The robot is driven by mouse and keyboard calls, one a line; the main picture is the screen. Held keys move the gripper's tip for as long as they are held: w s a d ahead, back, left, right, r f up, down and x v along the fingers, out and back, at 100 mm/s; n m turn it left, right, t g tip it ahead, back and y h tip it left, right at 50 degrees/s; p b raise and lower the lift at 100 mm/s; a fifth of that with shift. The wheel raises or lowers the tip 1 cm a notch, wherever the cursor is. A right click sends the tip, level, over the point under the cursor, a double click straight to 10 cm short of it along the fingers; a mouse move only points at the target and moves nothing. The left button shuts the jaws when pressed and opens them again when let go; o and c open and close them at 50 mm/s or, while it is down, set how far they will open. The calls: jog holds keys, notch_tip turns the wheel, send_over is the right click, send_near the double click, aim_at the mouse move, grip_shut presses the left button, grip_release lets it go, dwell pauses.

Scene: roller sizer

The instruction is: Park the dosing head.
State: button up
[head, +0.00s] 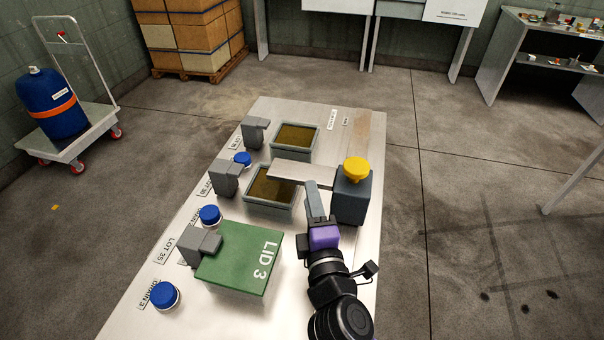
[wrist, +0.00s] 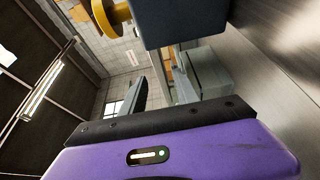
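What I take as the dosing head is a dark grey box-shaped post (head: 350,203) with a yellow knob (head: 356,169) on top. A flat pale grey arm (head: 300,173) reaches left from it, over the far edge of the middle tray. The post and yellow knob (wrist: 110,15) also fill the top of the wrist view. My gripper (head: 313,188) is just left of the post, near the arm. In the wrist view the two fingers (wrist: 163,80) stand apart with nothing visible between them. Contact with the arm cannot be told.
The bench (head: 350,132) carries an open far tray (head: 274,149), an open middle tray (head: 249,205) and a green box marked LID 3 (head: 238,260). Grey brackets (head: 225,178) and blue caps (head: 165,295) line the left side. A trolley with a blue drum (head: 52,105) stands far left.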

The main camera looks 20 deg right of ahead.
aim_at(304, 165)
jog(key=shift+p+x, duration=0.55)
jog(key=shift+x, duration=3.4)
jog(key=shift+d, duration=0.1)
jog(key=shift+c, duration=0.3)
jog(key=shift+s, duration=0.1)
grip_shut()
jog(key=shift+f, duration=0.1)
